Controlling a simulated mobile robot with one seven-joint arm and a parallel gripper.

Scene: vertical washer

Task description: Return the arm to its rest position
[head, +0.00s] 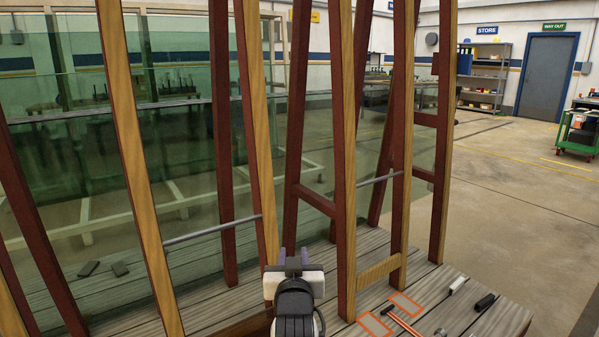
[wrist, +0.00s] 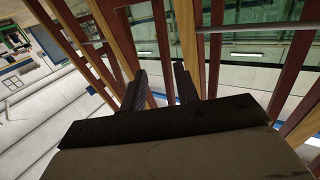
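My gripper (head: 293,254) is at the bottom middle of the head view, low in front of a tall frame of red and light wooden posts (head: 342,150). In the wrist view my gripper (wrist: 160,84) shows two dark fingers spread apart with nothing between them, so it is open and empty. The wooden posts (wrist: 187,40) stand beyond the fingertips in that view. I cannot tell the exact gap between the fingers and the posts.
Greenish glass panels (head: 70,150) lean at the left. Metal bars (head: 212,229) cross between posts. A hammer (head: 402,322), orange-outlined rectangles (head: 375,326), a white marker-like item (head: 458,284) and a black one (head: 484,302) lie on the plank surface (head: 440,300). Open floor (head: 530,190) lies right.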

